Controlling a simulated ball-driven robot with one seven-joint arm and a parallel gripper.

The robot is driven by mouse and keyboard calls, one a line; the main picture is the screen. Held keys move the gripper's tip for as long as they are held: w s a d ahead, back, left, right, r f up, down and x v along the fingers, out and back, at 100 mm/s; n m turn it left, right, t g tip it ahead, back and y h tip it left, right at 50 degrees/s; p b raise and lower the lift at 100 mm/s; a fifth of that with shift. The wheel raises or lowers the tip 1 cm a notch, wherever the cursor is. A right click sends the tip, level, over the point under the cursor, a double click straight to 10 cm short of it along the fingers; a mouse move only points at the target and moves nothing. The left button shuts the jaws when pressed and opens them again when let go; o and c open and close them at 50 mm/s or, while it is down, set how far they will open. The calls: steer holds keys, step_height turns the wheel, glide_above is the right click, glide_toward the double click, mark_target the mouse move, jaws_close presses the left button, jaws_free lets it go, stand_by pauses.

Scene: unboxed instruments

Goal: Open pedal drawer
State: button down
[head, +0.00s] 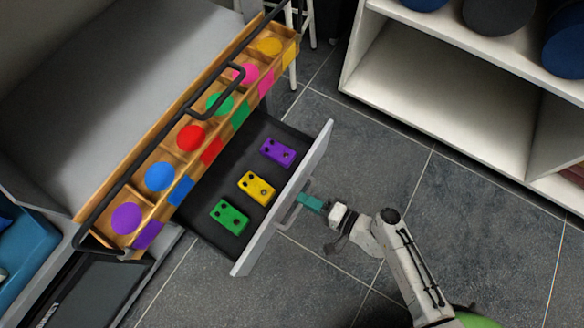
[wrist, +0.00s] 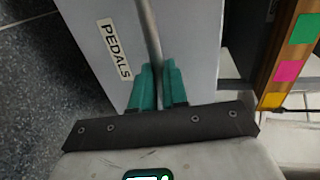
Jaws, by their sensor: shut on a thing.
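The pedal drawer (head: 232,262) stands pulled out below the bench, with its light grey front towards my arm. Inside its dark tray lie a purple pedal (head: 278,152), a yellow pedal (head: 257,188) and a green pedal (head: 229,216). In the wrist view the drawer front (wrist: 92,35) carries a white label (wrist: 115,48) reading PEDALS. My gripper (head: 309,203) has teal fingers and is shut on the drawer's bar handle (head: 288,214). In the wrist view the fingers (wrist: 159,85) sit either side of the grey bar (wrist: 150,35).
Above the drawer runs a wooden rack (head: 152,192) with several coloured discs and a black rail. A white shelf unit (head: 440,75) stands at the upper right. Grey tiled floor (head: 400,150) is clear between the drawer front and the shelf.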

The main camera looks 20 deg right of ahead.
steer(key=shift+f+v, duration=0.2)
steer(key=shift+v, duration=0.7)
steer(key=shift+f+v, duration=0.15)
steer(key=shift+v, duration=0.8)
steer(key=shift+f, duration=0.1)
steer(key=c, duration=1.2)
jaws_free()
steer(key=shift+o, duration=0.2)
steer(key=p+v, duration=0.2)
steer(key=v, duration=0.9)
